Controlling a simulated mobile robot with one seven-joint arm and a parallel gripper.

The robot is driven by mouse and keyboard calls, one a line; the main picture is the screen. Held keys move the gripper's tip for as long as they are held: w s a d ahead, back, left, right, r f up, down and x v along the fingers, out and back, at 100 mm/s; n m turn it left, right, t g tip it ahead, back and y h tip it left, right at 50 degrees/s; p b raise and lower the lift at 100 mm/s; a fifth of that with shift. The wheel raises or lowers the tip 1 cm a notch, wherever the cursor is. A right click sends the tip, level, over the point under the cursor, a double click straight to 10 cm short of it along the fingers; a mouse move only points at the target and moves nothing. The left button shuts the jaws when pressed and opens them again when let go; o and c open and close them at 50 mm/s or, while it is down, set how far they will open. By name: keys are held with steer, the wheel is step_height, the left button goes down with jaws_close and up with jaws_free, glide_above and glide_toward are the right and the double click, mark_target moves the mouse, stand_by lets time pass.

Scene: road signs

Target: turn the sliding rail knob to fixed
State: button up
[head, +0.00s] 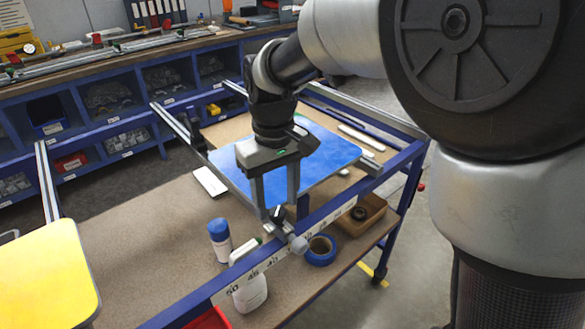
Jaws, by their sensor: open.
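My gripper (278,208) points down with its two fingers spread apart. Between and just below the fingertips is a small black knob (278,214) on a slider clamp (276,231) on the blue front rail (325,210). A grey round knob (298,244) sticks out from the front of the same clamp. I cannot tell which one is the sliding rail knob, or whether the fingers touch the black one. No marking for fixed is readable from here.
A blue sign (325,160) lies on the rails behind my gripper, and a yellow sign (45,275) is at the lower left.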

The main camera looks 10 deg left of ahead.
steer(key=shift+f, duration=0.85)
steer(key=shift+c, duration=0.3)
steer(key=c, duration=1)
steer(key=shift+r+m, duration=0.1)
steer(key=shift+m, duration=0.3)
steer(key=m+p, duration=0.1)
steer(key=m, duration=0.1)
steer(key=shift+m+p, duration=0.3)
steer(key=shift+p, duration=0.1)
steer(key=shift+m+p, duration=0.8)
steer(key=shift+m, duration=1.2)
